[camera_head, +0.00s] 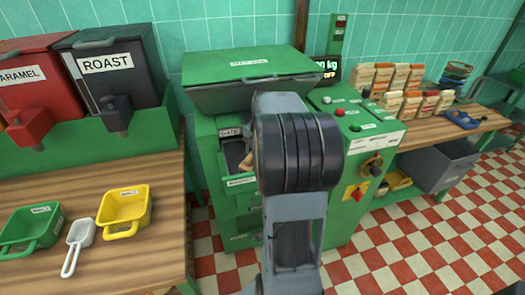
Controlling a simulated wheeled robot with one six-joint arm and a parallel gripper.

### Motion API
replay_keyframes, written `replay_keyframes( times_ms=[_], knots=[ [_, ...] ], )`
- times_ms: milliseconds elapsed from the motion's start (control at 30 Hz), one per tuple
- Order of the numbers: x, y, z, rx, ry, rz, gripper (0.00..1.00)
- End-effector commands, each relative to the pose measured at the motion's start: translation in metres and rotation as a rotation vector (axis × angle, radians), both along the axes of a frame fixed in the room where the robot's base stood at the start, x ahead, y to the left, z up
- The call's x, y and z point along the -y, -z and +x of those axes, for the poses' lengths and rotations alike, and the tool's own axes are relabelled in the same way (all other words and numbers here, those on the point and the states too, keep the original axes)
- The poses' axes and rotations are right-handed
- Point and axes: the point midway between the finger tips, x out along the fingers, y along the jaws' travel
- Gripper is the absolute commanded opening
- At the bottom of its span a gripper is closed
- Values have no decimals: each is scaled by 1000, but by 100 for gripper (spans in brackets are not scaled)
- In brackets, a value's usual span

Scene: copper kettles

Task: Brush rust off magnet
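A green machine (225,205) stands in the middle with a labelled lid (250,72) on top. On its front, left of my arm, is a recess (232,158) under a small label that seems to read "GATE". A brownish thing (247,160) shows in the recess, partly behind my arm; I cannot tell what it is. No magnet or brush can be made out for certain. My raised arm fills the middle of the view and covers part of the machine's front. My gripper is not visible.
Left, a wooden counter (165,225) holds a green scoop (30,228), a white scoop (80,236), a yellow scoop (125,208) and bins marked caramel (38,80) and roast (110,75). Right, a bench holds several bags (385,78) above a grey bin (440,163). Checkered floor (430,240) is clear front right.

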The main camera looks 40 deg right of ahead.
Motion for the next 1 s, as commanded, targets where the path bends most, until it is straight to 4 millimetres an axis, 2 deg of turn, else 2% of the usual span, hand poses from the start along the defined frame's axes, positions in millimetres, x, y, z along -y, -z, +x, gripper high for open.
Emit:
replay_keyframes(
  times_ms=[300,467,667,1000],
  knots=[
    [-26,2,9,-12,-6,10,12],
    [-29,2,13,-11,-4,11,12],
    [-25,2,12,-10,-2,12,13],
    [2,0,0,-7,5,8,12]
  ],
)
